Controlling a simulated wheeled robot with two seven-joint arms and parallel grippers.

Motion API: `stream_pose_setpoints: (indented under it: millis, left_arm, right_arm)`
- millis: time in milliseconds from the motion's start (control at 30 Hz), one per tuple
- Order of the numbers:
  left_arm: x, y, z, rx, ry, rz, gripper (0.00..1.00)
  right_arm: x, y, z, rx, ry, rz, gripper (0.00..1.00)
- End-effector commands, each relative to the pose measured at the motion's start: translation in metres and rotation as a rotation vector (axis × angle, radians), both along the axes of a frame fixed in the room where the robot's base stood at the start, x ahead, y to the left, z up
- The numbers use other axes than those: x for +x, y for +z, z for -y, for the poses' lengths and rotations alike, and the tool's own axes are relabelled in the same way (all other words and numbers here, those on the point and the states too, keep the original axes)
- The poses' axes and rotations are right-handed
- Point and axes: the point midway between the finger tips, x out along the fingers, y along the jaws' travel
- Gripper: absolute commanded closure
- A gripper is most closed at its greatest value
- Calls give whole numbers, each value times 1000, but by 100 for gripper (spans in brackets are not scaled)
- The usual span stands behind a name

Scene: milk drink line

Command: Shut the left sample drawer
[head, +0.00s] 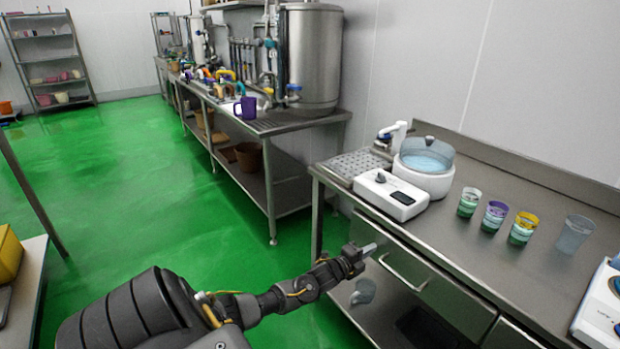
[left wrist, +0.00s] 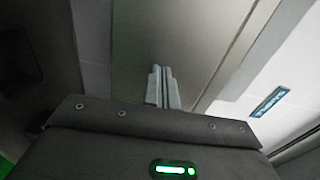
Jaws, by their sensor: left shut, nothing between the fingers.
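The left sample drawer (head: 432,292) is a grey metal front with a bar handle, under the edge of the steel bench on the right in the head view. Its front lies close along the bench edge; I cannot tell whether a small gap remains. My left gripper (head: 369,249) is shut and empty, with its fingertips by the drawer front, left of the handle (head: 403,272). I cannot tell if they touch it. In the left wrist view the closed fingers (left wrist: 163,87) point at a plain grey metal surface. My right gripper is not in view.
On the bench stand a white scale (head: 391,194), a round white bath (head: 424,168), several cups, one being a clear cup (head: 574,234), and a white device (head: 602,308). A second drawer (head: 508,335) is at the lower right. A jug (head: 363,291) sits on the shelf below.

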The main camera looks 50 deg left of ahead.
Motion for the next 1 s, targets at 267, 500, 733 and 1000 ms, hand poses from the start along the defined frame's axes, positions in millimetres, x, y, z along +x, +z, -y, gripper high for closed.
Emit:
stream_pose_setpoints:
  millis: [267,500,733,1000]
  left_arm:
    - [2,-4,2,-4,-3,10,100]
    - [-23,-7,-3,-3,-3,8,100]
    - [-72,-9,-10,-8,0,6,100]
    - [-108,-9,-14,-11,-1,8,100]
  right_arm:
    - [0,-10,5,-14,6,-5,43]
    - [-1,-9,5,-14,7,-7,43]
    - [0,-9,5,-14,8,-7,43]
    - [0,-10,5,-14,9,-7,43]
